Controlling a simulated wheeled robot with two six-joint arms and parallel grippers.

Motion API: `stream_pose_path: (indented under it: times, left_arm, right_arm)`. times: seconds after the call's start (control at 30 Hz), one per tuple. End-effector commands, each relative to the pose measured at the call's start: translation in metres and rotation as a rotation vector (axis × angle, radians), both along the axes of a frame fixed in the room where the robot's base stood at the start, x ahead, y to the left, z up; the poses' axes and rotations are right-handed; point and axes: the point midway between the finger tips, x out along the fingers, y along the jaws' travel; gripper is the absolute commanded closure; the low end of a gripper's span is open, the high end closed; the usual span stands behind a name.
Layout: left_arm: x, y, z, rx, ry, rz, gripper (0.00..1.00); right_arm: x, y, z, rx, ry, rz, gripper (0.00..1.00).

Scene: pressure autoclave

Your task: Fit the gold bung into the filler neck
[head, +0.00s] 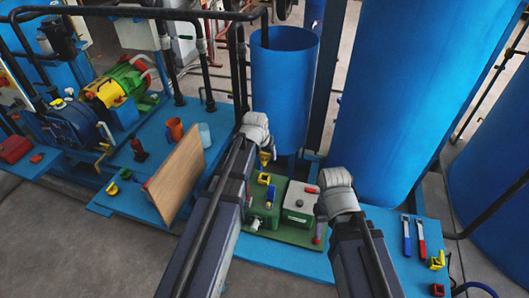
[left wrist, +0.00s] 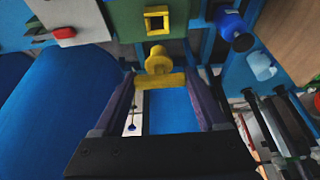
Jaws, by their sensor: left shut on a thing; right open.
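The gold bung (left wrist: 158,60) has a round flanged body and a crossbar. My left gripper (left wrist: 158,88) is shut on the crossbar, and the bung points away from the fingers. In the head view the bung (head: 265,157) shows just below my left gripper (head: 264,148). A yellow square-rimmed opening (left wrist: 157,20), apparently the filler neck, sits on a green surface just beyond the bung. They look apart; the exact gap is unclear. In the head view this yellow neck (head: 264,179) is on the green unit. My right gripper (head: 320,210) is open beside the unit, its fingers mostly hidden.
A blue cylindrical part (head: 270,195) stands close beside the neck. A white box (head: 300,201) with a red item is to its right. A brown board (head: 175,172) leans at the left. A tall blue tank (head: 284,90) stands behind. Hand tools (head: 420,238) lie at the right.

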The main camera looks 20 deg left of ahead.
Motion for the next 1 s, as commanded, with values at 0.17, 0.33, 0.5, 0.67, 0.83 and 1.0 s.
stream_pose_path:
  times: [0.17, 0.33, 0.5, 0.67, 0.83, 1.0]
  left_arm:
    - [0.0, 0.0, -0.002, 0.0, 0.0, 0.0, 0.84]
    - [0.0, 0.0, -0.01, 0.0, 0.0, 0.0, 0.84]
    - [0.0, 0.0, -0.024, 0.0, 0.0, 0.0, 0.84]
    - [0.0, 0.0, -0.039, 0.0, 0.0, 0.0, 0.84]
    - [0.0, 0.0, -0.053, 0.0, 0.0, 0.0, 0.84]
    - [0.0, 0.0, -0.059, 0.0, 0.0, 0.0, 0.84]
  right_arm:
    - [0.0, 0.0, -0.002, 0.0, 0.0, 0.0, 0.5]
    - [0.0, 0.0, -0.01, 0.0, 0.0, 0.0, 0.5]
    - [0.0, 0.0, -0.024, 0.0, 0.0, 0.0, 0.5]
    - [0.0, 0.0, -0.039, 0.0, 0.0, 0.0, 0.5]
    - [0.0, 0.0, -0.053, 0.0, 0.0, 0.0, 0.5]
    - [0.0, 0.0, -0.059, 0.0, 0.0, 0.0, 0.5]
